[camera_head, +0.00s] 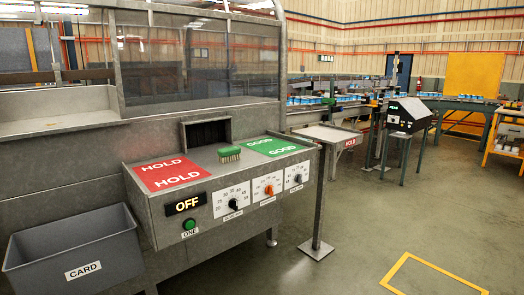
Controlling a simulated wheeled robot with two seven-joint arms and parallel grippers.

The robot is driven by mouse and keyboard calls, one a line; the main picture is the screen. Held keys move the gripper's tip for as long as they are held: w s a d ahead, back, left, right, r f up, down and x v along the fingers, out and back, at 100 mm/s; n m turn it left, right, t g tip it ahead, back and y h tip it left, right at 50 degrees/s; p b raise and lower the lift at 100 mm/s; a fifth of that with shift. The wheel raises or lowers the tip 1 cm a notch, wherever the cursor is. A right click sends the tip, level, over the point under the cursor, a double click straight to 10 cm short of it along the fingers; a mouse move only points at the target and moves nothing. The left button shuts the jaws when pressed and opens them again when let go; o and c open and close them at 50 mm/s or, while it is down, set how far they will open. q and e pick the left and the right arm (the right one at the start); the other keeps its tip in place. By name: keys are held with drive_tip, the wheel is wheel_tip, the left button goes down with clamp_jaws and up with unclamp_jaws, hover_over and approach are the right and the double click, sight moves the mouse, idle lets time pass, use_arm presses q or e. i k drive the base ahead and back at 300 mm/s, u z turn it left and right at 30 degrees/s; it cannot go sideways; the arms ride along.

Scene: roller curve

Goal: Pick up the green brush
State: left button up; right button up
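The green brush (229,154) lies on the grey metal top of the control console (205,162). It has a green back and a pale bristle side. It sits between the red HOLD panel (168,173) and the green GOOD panel (276,147), in front of a small dark opening. Neither of my grippers shows in the head view, and nothing touches the brush.
The console front has a dark OFF display (186,204), a green button (189,224) and several dials. A grey CARD bin (75,250) stands at the lower left. A small HOLD stand (326,136) is right of the console. The floor at right is open.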

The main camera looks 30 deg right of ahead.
sight(228, 154)
drive_tip(key=z, duration=0.7)
drive_tip(key=i, duration=1.45)
drive_tip(key=z, duration=0.15)
